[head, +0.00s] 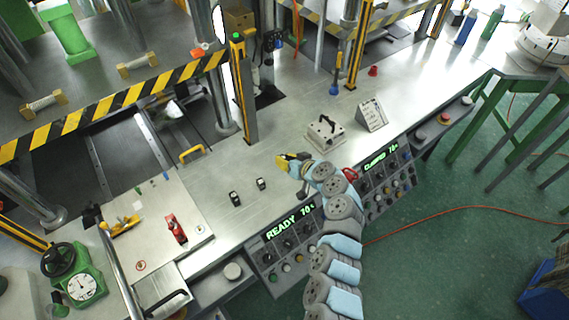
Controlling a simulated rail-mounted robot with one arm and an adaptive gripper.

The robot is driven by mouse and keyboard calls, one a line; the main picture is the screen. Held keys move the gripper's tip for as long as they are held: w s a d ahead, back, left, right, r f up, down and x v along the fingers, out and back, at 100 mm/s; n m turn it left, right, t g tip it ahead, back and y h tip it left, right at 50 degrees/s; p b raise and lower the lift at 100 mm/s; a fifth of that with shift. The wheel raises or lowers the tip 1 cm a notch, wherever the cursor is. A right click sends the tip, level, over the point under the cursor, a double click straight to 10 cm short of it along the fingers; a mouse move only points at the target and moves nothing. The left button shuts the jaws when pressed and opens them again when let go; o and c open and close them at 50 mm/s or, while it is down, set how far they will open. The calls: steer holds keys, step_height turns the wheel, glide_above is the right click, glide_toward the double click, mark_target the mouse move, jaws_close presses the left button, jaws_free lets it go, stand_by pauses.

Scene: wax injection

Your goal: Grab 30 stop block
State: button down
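Two small dark blocks with pale marks stand on the metal bench in the head view, a left one (234,198) and a right one (261,184). They may be stop blocks, but any number on them is too small to read. My gripper (296,174) is at the end of my blue and grey arm, above the bench to the right of both blocks and apart from them. A yellow and black part shows at its left side; I cannot tell whether it belongs to the gripper. The fingers are too small and partly hidden to judge their opening.
A handled metal block (325,132) and a small sign (371,115) stand behind my gripper. A control panel reading READY (287,228) lines the front edge. A pale plate with a red clamp (176,229) is at left. Bench around the dark blocks is clear.

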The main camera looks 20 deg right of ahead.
steer(key=s+a+r, duration=0.1)
steer(key=s+r, duration=0.8)
steer(key=s, duration=0.5)
steer(key=shift+r, duration=0.3)
